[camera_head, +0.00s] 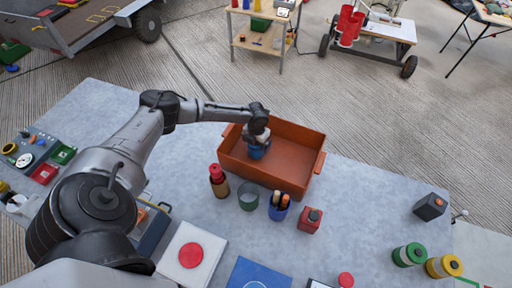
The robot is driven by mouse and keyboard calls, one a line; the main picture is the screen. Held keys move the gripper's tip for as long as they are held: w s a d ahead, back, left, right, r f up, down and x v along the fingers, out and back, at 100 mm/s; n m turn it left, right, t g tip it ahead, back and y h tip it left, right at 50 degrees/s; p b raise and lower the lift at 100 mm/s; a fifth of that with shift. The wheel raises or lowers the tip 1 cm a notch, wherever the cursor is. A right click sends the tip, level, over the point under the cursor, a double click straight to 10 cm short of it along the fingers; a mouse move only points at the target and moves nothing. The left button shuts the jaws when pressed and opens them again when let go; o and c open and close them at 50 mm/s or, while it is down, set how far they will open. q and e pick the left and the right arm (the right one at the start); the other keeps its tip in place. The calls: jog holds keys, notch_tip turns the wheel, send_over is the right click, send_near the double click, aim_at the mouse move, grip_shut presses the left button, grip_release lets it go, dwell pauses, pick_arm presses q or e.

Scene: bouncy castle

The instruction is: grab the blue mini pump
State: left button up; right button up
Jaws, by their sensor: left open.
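A small blue object (257,153), which looks like the mini pump, is inside the orange-brown bin (288,184), near its left end. My left arm comes in from the left and reaches over the bin. My left gripper (257,143) points down right at the blue object, with its jaws open. The fingers are small and partly merge with the object, so I cannot tell whether they touch it. The gripper and wrist hide the object's top. My right gripper is not in view.
In front of the bin stand a red-capped bottle (218,183), a green cup (248,198), a blue cup with markers (278,211) and a red box (310,221). Green (408,255) and yellow (444,266) rolls and a dark box (430,207) are at right. The grey table between is clear.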

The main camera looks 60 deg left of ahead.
pick_arm(q)
jog(key=shift+c, duration=0.4)
jog(key=shift+r, duration=0.1)
jog(key=c, duration=1.2)
